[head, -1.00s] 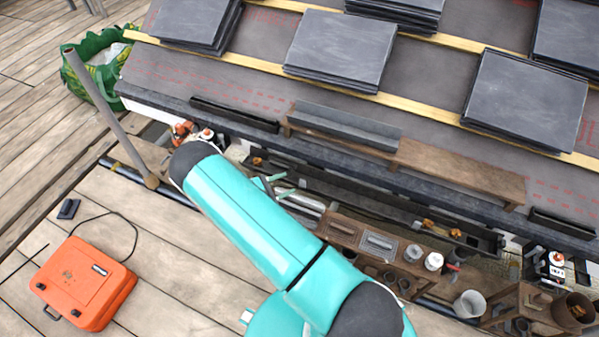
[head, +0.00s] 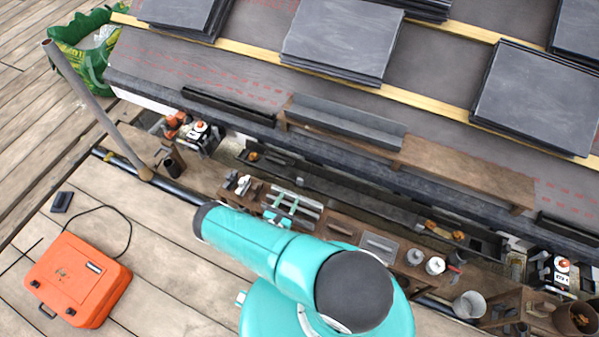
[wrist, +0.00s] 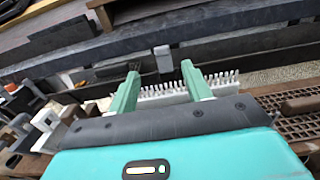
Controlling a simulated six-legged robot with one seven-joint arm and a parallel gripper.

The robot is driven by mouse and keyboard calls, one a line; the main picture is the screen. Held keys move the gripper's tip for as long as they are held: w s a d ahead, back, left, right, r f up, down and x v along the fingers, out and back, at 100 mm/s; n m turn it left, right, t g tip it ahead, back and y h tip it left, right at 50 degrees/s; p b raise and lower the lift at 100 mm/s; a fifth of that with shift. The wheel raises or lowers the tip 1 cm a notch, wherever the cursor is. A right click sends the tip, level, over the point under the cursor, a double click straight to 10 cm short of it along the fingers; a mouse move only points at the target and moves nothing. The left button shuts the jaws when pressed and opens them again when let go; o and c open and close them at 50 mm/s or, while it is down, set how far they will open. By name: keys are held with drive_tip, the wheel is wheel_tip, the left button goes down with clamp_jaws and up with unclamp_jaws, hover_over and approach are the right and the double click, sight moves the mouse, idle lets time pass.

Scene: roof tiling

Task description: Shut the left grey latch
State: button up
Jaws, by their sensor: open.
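My gripper (head: 287,201) is open, its green fingers showing above the wooden bench beyond my arm in the head view. In the wrist view the two fingers (wrist: 160,72) stand apart with nothing held between them; a brush with white bristles (wrist: 222,80) lies beyond and below them. I cannot single out the left grey latch for certain. A small unit with a white body and red top (head: 200,129) stands at the left end of the gutter, with dark grey parts around it too small to read. My gripper is to its right and nearer, apart from it.
A long dark gutter trough (head: 340,190) runs behind the bench (head: 333,222), which holds tools and pots. A grey pole (head: 95,108) leans at left. An orange case (head: 78,280) lies on the open deck. Slate stacks (head: 340,45) lie on the roof. A similar unit (head: 561,268) stands at right.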

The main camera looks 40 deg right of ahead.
sight(300, 180)
drive_tip(key=x, duration=1.3)
drive_tip(key=shift+d, duration=0.1)
drive_tip(key=shift+c, duration=0.2)
drive_tip(key=c, duration=1)
